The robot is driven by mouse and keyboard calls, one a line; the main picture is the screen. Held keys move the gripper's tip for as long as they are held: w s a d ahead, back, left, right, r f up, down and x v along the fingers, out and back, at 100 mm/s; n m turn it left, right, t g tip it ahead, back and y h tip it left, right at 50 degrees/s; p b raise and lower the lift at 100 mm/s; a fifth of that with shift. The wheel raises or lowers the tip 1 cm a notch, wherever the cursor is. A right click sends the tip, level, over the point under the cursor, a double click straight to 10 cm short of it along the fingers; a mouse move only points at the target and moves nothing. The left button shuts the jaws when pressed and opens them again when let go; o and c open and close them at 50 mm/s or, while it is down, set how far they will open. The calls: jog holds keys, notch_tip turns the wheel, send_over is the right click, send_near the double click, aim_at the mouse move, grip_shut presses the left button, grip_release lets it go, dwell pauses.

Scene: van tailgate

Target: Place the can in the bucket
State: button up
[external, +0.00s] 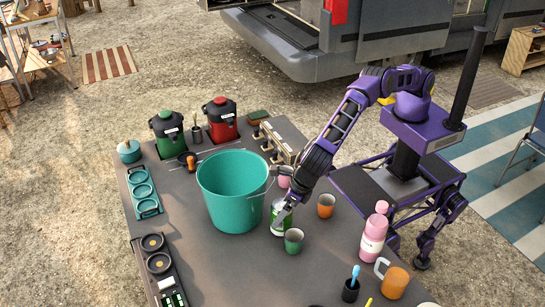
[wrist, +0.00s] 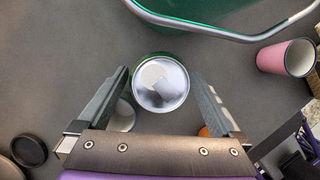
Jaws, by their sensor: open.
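The can (external: 278,222), green and white with a silver lid, stands upright on the dark table. In the wrist view its round lid (wrist: 160,84) shows between my two fingers. My gripper (external: 287,203) is open and points down at the can, with a finger on either side and a small gap to each. In the external view my gripper hides part of the can's top. The teal bucket (external: 232,190) stands just left of the can, open at the top. Its rim and handle (wrist: 225,33) cross the top of the wrist view.
A green cup (external: 293,241) stands close in front of the can. An orange cup (external: 326,206) is to its right and a pink cup (external: 284,177) behind it. A pink bottle (external: 374,232) stands farther right. Table left of the green cup is clear.

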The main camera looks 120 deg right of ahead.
jog(key=shift+w+f, duration=0.15)
jog(key=shift+f, duration=0.15)
grip_shut()
dwell(0.3)
jog(key=shift+r, duration=0.1)
